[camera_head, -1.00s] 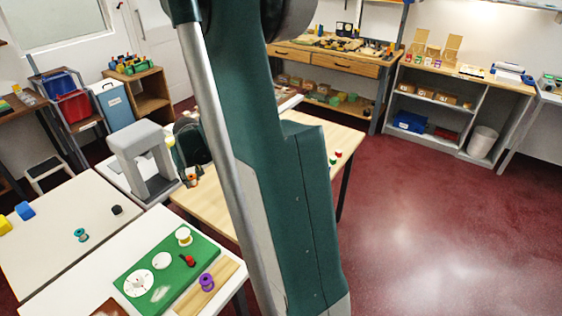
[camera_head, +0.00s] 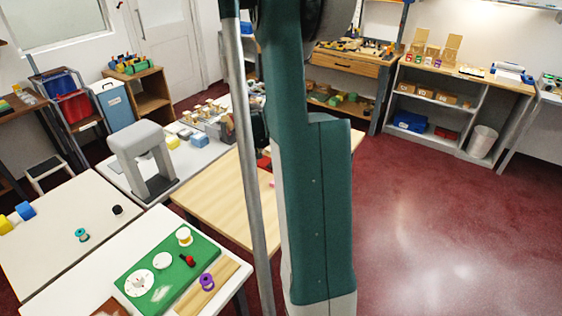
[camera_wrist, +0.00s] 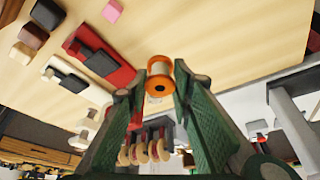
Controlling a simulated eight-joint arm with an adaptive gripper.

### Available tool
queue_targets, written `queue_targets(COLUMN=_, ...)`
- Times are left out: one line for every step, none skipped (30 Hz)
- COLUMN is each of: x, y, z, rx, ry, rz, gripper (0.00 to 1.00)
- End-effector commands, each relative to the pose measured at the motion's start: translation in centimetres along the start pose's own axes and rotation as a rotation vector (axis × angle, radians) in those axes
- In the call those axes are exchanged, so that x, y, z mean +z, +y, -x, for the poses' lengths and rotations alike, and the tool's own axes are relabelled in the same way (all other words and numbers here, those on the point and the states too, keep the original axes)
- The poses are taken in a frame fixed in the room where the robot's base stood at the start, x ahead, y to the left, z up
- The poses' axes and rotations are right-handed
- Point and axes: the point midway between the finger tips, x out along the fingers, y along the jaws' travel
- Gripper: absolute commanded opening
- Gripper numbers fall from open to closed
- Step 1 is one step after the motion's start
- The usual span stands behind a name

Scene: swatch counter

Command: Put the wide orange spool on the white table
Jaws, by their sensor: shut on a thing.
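In the wrist view an orange spool (camera_wrist: 158,84) with a pale band around its middle sits between the two green fingers of my gripper (camera_wrist: 160,78), which is shut on it. The spool is held above a light wooden tabletop (camera_wrist: 210,35). In the head view my arm hides the spool and the gripper's fingertips. White-topped tables stand at left: one at the left (camera_head: 50,245), one in front (camera_head: 75,285) with a green mat, and one farther back (camera_head: 118,180) with a grey arch-shaped machine. I cannot tell which of them is the task's table.
The wooden table (camera_head: 215,195) stands beside the white ones. The front table's green mat (camera_head: 150,270) holds a white spool, a red piece and discs. A purple spool (camera_head: 206,282) lies beside it. A teal spool (camera_head: 82,235) is on the left table, with bare space around it.

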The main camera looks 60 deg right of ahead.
Motion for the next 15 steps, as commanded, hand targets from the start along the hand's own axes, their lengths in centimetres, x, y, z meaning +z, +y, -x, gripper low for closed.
queue_targets(x=0.0, y=0.6, z=0.0, rx=0.003, ry=0.0, rz=-0.006, gripper=0.14)
queue_targets(x=0.0, y=0.9, z=0.0, rx=0.004, ry=0.0, rz=-0.009, gripper=0.14)
queue_targets(x=0.0, y=1.2, z=0.0, rx=0.005, ry=0.0, rz=-0.012, gripper=0.14)
queue_targets(x=0.1, y=1.4, z=0.0, rx=0.006, ry=0.0, rz=-0.013, gripper=0.14)
queue_targets(x=0.1, y=1.5, z=-0.1, rx=0.006, ry=0.0, rz=-0.015, gripper=0.14)
queue_targets(x=0.1, y=1.6, z=-0.1, rx=0.007, ry=0.0, rz=-0.016, gripper=0.14)
queue_targets(x=0.1, y=1.7, z=-0.1, rx=0.007, ry=0.0, rz=-0.017, gripper=0.14)
queue_targets(x=0.1, y=1.7, z=-0.1, rx=0.007, ry=0.0, rz=-0.017, gripper=0.14)
queue_targets(x=0.1, y=1.7, z=-0.1, rx=0.007, ry=0.0, rz=-0.017, gripper=0.14)
queue_targets(x=0.1, y=1.7, z=-0.1, rx=0.007, ry=0.0, rz=-0.017, gripper=0.14)
queue_targets(x=0.1, y=1.7, z=-0.1, rx=0.007, ry=0.0, rz=-0.017, gripper=0.14)
queue_targets(x=0.1, y=1.7, z=-0.1, rx=0.007, ry=0.0, rz=-0.017, gripper=0.14)
queue_targets(x=0.1, y=1.7, z=-0.1, rx=0.007, ry=0.0, rz=-0.017, gripper=0.14)
queue_targets(x=0.1, y=1.7, z=-0.1, rx=0.007, ry=0.0, rz=-0.017, gripper=0.14)
queue_targets(x=0.1, y=1.7, z=-0.1, rx=0.007, ry=0.0, rz=-0.016, gripper=0.14)
